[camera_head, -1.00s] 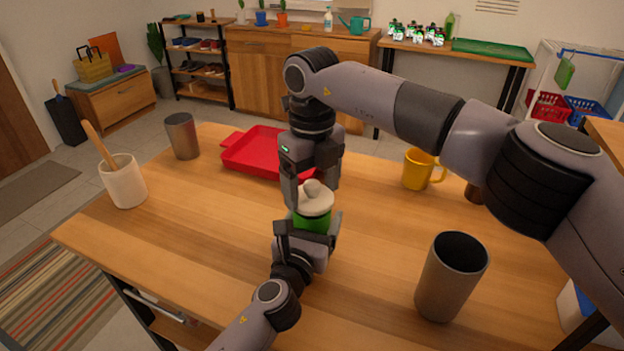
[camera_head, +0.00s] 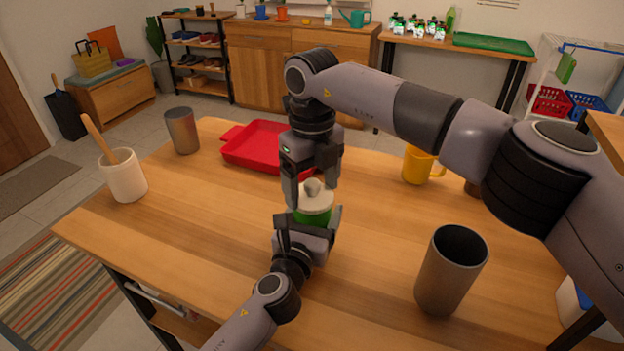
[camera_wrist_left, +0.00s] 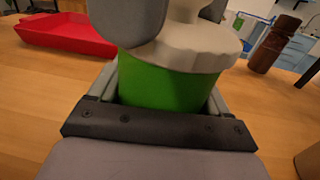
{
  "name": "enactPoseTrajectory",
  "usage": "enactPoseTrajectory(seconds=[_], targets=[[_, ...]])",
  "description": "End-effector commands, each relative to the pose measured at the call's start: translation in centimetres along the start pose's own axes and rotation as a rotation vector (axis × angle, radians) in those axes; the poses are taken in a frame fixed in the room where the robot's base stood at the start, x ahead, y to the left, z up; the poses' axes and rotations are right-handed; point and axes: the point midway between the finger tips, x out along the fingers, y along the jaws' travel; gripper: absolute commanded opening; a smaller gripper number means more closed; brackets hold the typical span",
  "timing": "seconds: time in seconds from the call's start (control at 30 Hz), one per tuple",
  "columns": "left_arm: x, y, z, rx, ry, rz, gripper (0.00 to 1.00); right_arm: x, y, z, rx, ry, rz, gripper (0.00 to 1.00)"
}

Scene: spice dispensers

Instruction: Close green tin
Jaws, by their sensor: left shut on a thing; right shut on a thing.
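The green tin (camera_head: 312,219) stands upright on the wooden table with its white lid (camera_head: 314,203) on top; whether the lid is fully seated cannot be told. My left gripper (camera_head: 308,224) is shut around the tin's green body from the near side. The tin's body (camera_wrist_left: 165,88) fills the middle of the left wrist view, between the jaws, with the lid (camera_wrist_left: 190,46) above it. My right gripper (camera_head: 312,192) points down from above and is shut on the lid's knob, one finger on each side. The right fingers partly hide the lid in the left wrist view.
A red tray (camera_head: 262,147) lies behind the grippers. A yellow mug (camera_head: 417,165) and a tall grey cup (camera_head: 450,272) stand to the right. A metal cup (camera_head: 182,131) and a white pot with a wooden spoon (camera_head: 124,178) stand at the left. The front left tabletop is clear.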

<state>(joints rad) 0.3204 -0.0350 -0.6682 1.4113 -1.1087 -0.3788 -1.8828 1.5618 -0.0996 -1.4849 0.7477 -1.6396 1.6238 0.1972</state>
Motion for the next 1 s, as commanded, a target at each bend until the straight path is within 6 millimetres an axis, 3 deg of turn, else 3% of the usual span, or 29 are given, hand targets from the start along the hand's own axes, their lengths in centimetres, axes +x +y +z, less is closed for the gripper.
enactPoseTrajectory(seconds=[0.03,0.07,0.1,0.13,0.47,0.9,1.0], targets=[[0.0,0.0,-0.1,0.0,0.002,0.0,0.23,0.1,0.0,0.0,0.0,0.0,0.0,0.46],[0.0,0.0,-0.1,0.0,0.002,0.0,0.23,0.2,0.0,0.0,0.0,0.0,0.0,0.83],[0.0,0.0,-0.1,0.0,0.002,0.0,0.23,0.1,0.0,0.0,0.0,0.0,0.0,0.96],[0.0,0.0,-0.1,0.0,0.002,0.0,0.23,0.1,0.0,0.0,0.0,0.0,0.0,1.0],[0.0,0.0,-0.1,0.0,0.002,0.0,0.23,-0.8,0.0,0.1,0.0,-0.002,-0.002,1.0],[0.0,0.0,-0.1,0.0,0.003,0.0,0.23,-9.5,0.0,0.0,0.001,-0.003,-0.002,1.0],[0.0,0.0,-0.1,0.0,0.003,0.0,0.23,-10.7,0.0,0.1,0.001,-0.002,-0.001,1.0]])
